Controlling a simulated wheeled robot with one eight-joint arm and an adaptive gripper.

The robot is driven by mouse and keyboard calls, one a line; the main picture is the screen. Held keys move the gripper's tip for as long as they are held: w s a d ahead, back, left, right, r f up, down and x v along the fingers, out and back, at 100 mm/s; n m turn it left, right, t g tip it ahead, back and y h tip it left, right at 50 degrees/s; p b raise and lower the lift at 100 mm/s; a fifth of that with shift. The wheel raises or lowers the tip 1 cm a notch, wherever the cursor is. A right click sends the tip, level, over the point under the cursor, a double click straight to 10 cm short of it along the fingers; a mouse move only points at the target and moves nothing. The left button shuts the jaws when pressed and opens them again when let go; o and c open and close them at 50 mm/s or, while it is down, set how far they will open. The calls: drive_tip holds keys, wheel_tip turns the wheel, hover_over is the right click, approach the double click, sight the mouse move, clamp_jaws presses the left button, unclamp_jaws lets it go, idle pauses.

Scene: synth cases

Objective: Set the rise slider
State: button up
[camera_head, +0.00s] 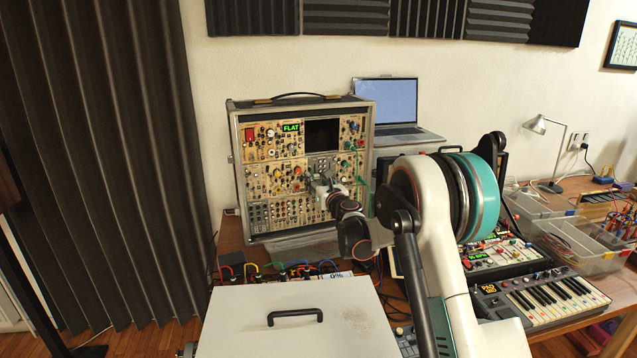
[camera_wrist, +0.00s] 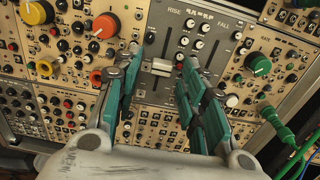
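The grey module panel (camera_wrist: 190,38) carries the printed words RISE and FALL near its top in the wrist view. A pale slider cap (camera_wrist: 162,66) sits on the left, RISE side of this panel. My gripper (camera_wrist: 163,58) is open, with one teal-padded finger to each side of the pale cap. I see gaps between the cap and both fingers. The lower part of the panel is partly hidden by the fingers. In the head view, my gripper (camera_head: 322,188) is in front of the synth case (camera_head: 238,170), low on the grey panel, and hides much of it.
A large orange knob (camera_wrist: 105,25) is left of the panel and a green knob (camera_wrist: 258,64) is right. A green plug with cable (camera_wrist: 275,118) sticks out at right. In the head view, a laptop (camera_head: 388,100) stands behind, and a keyboard (camera_head: 540,300) lies at right.

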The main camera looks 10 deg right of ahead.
drive_tip(key=s+d, duration=0.1)
drive_tip(key=s, duration=1)
drive_tip(key=shift+s+d, duration=0.3)
drive_tip(key=shift+s, duration=0.1)
drive_tip(key=s+d+r+m+h, duration=0.45)
drive_tip(key=s+r+m, duration=0.35)
drive_tip(key=r+m, duration=0.25)
drive_tip(key=s+d+r+m+g+h, duration=0.2)
drive_tip(key=s+d+m+g+h, duration=0.1)
drive_tip(key=s+m, duration=0.75)
drive_tip(key=s+a+f+m+g+y, duration=0.1)
drive_tip(key=s+a+f+m+g, duration=0.1)
drive_tip(key=s, duration=0.8)
drive_tip(key=s+a+f+m+g+y, duration=0.2)
drive_tip(key=s+a+f+m+g, duration=0.1)
drive_tip(key=s+f+m, duration=0.4)
drive_tip(key=s+a+f+m+g+y, duration=0.2)
drive_tip(key=s+a+f+m, duration=0.2)
drive_tip(key=s, duration=0.9)
drive_tip(key=m, duration=0.3)
drive_tip(key=shift+s+f+m+g, duration=0.2)
drive_tip(key=shift+m+g, duration=0.1)
drive_tip(key=shift+g, duration=0.1)
